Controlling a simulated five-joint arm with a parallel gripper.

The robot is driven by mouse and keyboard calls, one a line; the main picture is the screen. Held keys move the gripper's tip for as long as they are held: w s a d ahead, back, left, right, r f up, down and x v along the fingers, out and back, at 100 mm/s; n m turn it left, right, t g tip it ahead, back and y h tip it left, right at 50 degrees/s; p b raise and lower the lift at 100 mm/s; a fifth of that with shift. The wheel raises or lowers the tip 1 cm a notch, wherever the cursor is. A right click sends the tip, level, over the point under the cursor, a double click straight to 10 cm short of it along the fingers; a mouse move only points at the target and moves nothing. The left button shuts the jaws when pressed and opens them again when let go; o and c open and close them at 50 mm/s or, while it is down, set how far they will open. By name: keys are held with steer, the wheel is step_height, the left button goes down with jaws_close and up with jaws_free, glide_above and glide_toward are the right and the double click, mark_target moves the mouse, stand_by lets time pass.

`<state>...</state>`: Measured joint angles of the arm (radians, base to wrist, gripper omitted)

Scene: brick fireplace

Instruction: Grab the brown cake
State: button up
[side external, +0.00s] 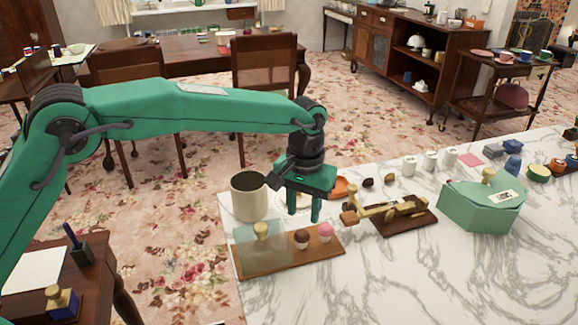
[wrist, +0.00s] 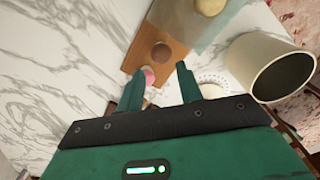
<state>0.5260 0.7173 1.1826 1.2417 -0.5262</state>
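The brown cake (side external: 302,240) is a small cupcake with a dark top and a pale base. It stands on a wooden board (side external: 288,264) on the marble counter, left of a pink-topped cake (side external: 325,232). In the wrist view the brown cake (wrist: 161,52) lies just beyond my fingertips, and the pink cake (wrist: 148,76) shows beside the left finger. My gripper (side external: 303,212) points down above and behind the cakes in the side view. Its two fingers are apart with nothing held between them, as the wrist view (wrist: 160,72) also shows.
A clear cover with a gold knob (side external: 260,231) stands on the board's left. A cream pot (side external: 249,197) is close left of my gripper. A wooden device (side external: 385,214) and green box (side external: 482,206) stand to the right. The front counter is clear.

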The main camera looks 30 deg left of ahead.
mark_target(302, 232)
steer(key=shift+f, duration=3.8)
steer(key=c, duration=0.6)
